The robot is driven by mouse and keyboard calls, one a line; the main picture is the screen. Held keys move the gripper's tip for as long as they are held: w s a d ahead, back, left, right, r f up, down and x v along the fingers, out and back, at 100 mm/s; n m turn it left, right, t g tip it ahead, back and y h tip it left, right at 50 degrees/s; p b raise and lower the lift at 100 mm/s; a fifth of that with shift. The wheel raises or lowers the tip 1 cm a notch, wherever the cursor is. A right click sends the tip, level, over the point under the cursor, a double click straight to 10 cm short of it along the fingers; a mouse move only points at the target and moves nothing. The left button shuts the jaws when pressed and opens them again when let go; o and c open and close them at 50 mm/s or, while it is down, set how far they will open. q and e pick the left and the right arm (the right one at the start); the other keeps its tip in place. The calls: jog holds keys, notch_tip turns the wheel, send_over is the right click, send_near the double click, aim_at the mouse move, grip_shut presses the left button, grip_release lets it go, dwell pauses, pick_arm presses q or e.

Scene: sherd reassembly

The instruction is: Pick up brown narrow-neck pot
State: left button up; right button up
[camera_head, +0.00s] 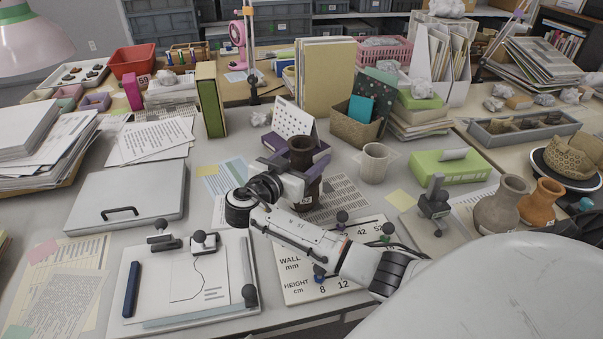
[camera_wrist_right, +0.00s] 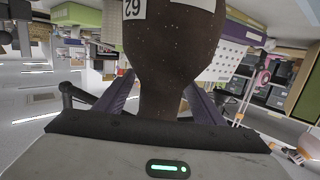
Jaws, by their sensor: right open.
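The brown narrow-neck pot (camera_head: 301,152) is dark brown and stands upright near the middle of the table in the head view. My right gripper (camera_head: 290,181) reaches it from the front, and its white and black body covers part of the pot. In the right wrist view the pot (camera_wrist_right: 170,45) fills the top middle, with a white number label on its body. The open right gripper (camera_wrist_right: 163,100) has one finger on each side of the narrower part of the pot. Whether the fingers touch it is unclear. My left gripper is not in view.
A beige cup (camera_head: 375,163) stands just right of the pot, and a desk calendar (camera_head: 292,121) is behind it. A grey pot (camera_head: 501,204) and an orange pot (camera_head: 541,203) stand at the right. A clipboard (camera_head: 205,300) and a printed measuring board (camera_head: 298,289) lie in front.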

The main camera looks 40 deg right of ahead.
jog(key=shift+x, duration=1)
grip_shut()
jog(key=shift+w+r, duration=0.1)
jog(key=shift+r, duration=0.1)
